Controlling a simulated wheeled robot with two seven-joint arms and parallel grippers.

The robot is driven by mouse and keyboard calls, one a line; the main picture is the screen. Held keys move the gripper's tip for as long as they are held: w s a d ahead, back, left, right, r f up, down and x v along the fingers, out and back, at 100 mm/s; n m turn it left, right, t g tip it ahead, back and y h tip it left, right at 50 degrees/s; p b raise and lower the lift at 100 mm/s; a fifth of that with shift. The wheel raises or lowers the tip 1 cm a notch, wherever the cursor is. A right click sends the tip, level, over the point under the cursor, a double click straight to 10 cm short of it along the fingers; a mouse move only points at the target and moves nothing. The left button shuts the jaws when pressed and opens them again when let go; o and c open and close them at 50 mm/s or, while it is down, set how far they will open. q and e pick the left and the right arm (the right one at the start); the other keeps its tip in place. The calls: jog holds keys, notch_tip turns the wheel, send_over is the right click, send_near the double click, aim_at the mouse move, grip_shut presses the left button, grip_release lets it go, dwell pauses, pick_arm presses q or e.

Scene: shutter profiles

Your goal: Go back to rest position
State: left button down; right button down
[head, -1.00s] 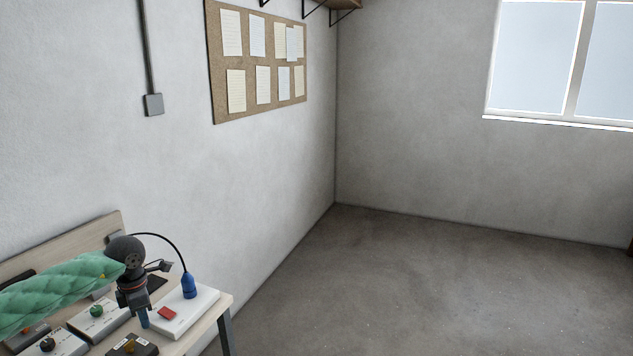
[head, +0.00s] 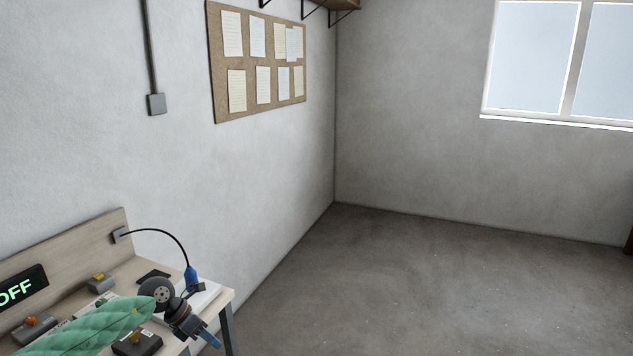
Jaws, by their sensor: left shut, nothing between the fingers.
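My left arm, in a green quilted sleeve, comes in from the lower left of the head view. My left gripper (head: 207,338) is shut and empty, in front of the white box at the right end of the workbench. Its blue fingertips point down and to the right, near the bench's front edge. My right gripper is not in view.
The workbench (head: 225,296) holds a white box (head: 208,298) with a blue plug (head: 191,277) and black cable, several control boxes with coloured knobs, and an "OFF" display (head: 22,288). The concrete floor (head: 420,290) to the right is clear.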

pick_arm(q)
jog(key=w+d+f+n+t+h, duration=0.2)
jog(key=d+f+n+t+h, duration=0.55)
jog(key=d+n, duration=0.4)
jog(key=s+a+f+n+t+y, duration=0.25)
jog(key=f+n+y, duration=0.25)
jog(key=f+n, duration=0.45)
jog(key=s+a+f+n+t+y, duration=0.2)
jog(key=f+n+t+y, duration=0.25)
jog(key=f+n, duration=0.5)
jog(key=s+a+f+n+g+y, duration=0.2)
jog(key=s+f+n+g+y, duration=0.4)
jog(key=s+f, duration=1.25)
jog(key=s+d+f+n+g, duration=0.1)
jog(key=s+f, duration=0.3)
jog(key=s, duration=0.4)
jog(key=s+d+f+n+g, duration=0.1)
jog(key=s+f+n+g, duration=0.2)
jog(key=s+f, duration=0.2)
jog(key=s+d+f+n+g+h, duration=0.1)
jog(key=s+f, duration=0.4)
jog(key=s, duration=0.6)
jog(key=shift+n+g, duration=0.55)
jog(key=shift+g, duration=0.5)
jog(key=shift+s, duration=0.1)
